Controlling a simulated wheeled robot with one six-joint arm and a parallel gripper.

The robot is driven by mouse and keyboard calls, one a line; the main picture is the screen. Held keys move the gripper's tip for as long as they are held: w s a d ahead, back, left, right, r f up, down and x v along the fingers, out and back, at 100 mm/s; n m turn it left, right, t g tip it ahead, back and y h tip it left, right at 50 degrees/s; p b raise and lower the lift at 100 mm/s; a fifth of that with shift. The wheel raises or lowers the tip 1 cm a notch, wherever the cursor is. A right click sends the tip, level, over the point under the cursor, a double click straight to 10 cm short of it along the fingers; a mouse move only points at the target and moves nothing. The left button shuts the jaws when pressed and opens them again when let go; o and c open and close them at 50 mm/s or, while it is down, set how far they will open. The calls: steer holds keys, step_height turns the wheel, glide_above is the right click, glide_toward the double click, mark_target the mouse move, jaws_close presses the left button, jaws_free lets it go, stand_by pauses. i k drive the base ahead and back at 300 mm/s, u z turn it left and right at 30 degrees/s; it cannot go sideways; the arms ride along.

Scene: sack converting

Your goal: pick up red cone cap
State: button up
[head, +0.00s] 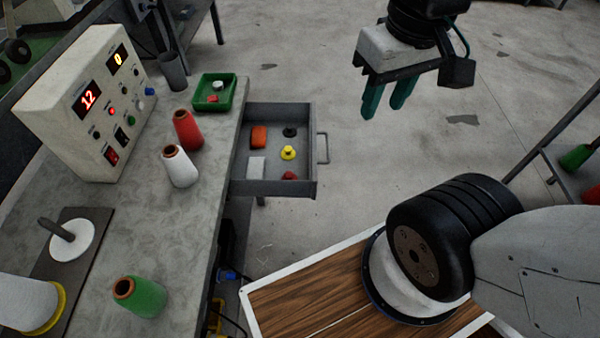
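A small red piece (289,175), which looks like the red cone cap, lies in the open drawer (307,189) near its front corner, partly hidden by the drawer wall. Another small red piece (212,99) lies in the green tray (226,103) on the bench; I cannot tell its exact shape. My gripper (382,108) hangs over the floor to the right of and beyond the drawer. Its two teal fingers are apart with nothing between them.
The drawer also holds a yellow cap (288,153), a black cap (290,132), an orange-red block (259,137) and a white block (257,167). A control box (75,100) stands behind.

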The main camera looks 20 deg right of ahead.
mark_target(289, 175)
steer(key=z, duration=1.6)
steer(key=i, duration=2.65)
steer(key=u, duration=3.8)
